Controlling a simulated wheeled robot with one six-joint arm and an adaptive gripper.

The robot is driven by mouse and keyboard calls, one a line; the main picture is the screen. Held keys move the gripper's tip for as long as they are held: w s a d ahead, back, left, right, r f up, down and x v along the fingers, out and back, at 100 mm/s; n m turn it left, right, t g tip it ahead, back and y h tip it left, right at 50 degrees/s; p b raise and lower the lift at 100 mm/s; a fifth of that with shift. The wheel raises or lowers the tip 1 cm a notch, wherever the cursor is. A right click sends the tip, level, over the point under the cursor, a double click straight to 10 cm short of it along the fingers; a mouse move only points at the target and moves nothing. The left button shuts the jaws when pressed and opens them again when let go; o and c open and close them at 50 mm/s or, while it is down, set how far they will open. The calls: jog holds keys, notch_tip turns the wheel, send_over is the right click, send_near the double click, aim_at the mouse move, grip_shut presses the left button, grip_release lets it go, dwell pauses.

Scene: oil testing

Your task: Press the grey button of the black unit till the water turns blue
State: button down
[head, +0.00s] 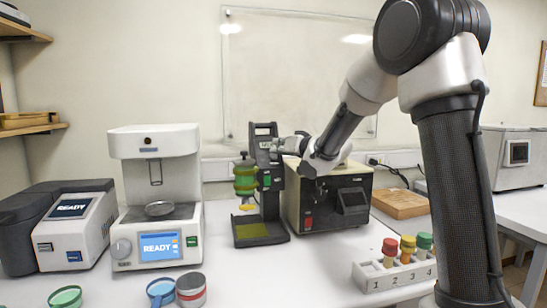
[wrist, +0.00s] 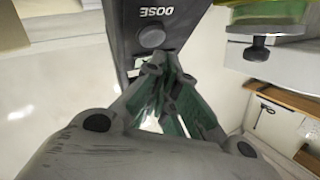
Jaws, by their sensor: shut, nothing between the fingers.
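The black unit (head: 268,215) stands upright in the middle of the bench, with a green-and-yellow vessel (head: 245,181) on its left side. No blue shows in the vessel. In the wrist view the black unit (wrist: 130,15) carries the label DOSE and a round dark grey button (wrist: 151,37). My gripper (head: 279,146) is at the upper part of the unit in the head view. In the wrist view my gripper (wrist: 165,66) is shut and empty, its tips close to the button. I cannot tell whether they touch it. Part of the vessel (wrist: 268,14) shows at the top right.
A dark box instrument (head: 330,200) stands right behind the unit. A white instrument (head: 158,200) with a READY screen is to the left. A numbered rack (head: 395,274) with coloured-capped bottles is at front right. Open cups (head: 190,290) stand at the front. Bench before the unit is clear.

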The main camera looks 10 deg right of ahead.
jog(key=shift+w+f, duration=0.1)
jog(key=shift+w+f, duration=0.2)
jog(key=shift+w+f, duration=0.3)
jog(key=shift+f, duration=0.05)
dwell(1.0)
jog(key=shift+s+r, duration=0.65)
jog(key=s+r, duration=0.3)
jog(key=shift+s+r, duration=0.2)
jog(key=shift+r, duration=0.1)
dwell(0.4)
jog(key=shift+d, duration=0.1)
dwell(2.2)
